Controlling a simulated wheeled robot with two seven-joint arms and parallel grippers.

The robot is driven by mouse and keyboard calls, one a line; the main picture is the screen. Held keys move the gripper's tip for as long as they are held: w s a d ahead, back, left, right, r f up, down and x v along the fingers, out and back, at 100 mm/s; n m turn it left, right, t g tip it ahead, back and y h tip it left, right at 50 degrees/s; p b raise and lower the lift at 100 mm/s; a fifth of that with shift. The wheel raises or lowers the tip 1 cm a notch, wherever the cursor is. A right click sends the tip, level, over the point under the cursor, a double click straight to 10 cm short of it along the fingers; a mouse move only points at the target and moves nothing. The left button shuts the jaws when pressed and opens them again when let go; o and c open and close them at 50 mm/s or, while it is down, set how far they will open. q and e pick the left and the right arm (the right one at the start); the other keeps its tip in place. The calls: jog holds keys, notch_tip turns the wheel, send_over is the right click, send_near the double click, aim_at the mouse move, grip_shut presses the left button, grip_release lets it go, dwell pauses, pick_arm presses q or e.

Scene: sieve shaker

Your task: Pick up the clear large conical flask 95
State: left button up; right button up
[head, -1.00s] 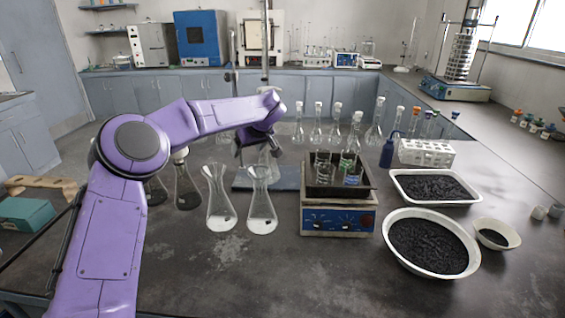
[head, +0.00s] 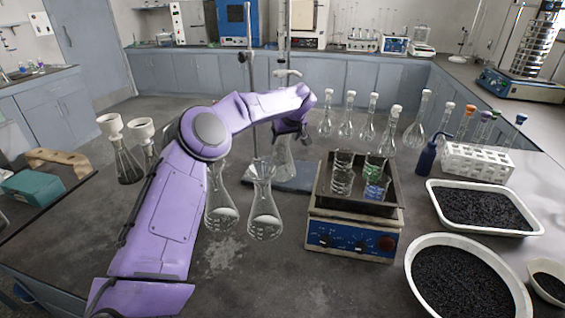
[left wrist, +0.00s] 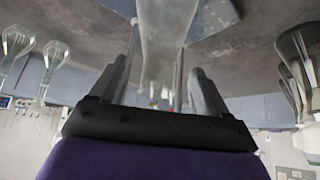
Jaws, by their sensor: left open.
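Several clear conical flasks stand on the dark bench; I cannot read which is number 95. One clear conical flask (head: 283,158) stands at or on the blue plate, partly hidden by my left gripper (head: 289,135). Two more stand nearer, a left flask (head: 221,205) and a right flask (head: 264,212). In the left wrist view my left gripper (left wrist: 158,75) is open, with a clear glass flask (left wrist: 172,25) showing between and beyond its fingers. I cannot tell whether they touch it. My right gripper is not in view.
A hot plate (head: 350,238) with a dark tray of beakers stands to the right. Stoppered flasks (head: 368,125) stand behind. A white basin (head: 418,300) and a white tray (head: 436,212) hold black granules. A metal rod stand rises beside my gripper.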

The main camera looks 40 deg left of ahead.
pick_arm(q)
jog(key=shift+x, duration=0.95)
jog(key=shift+w+a+f, duration=0.2)
jog(key=shift+w+f, duration=0.05)
jog(key=shift+f, duration=0.05)
jog(key=shift+s+a, duration=0.1)
jog(key=shift+s+r, duration=0.1)
jog(key=shift+s, duration=0.05)
jog(key=shift+c, duration=0.6)
grip_shut()
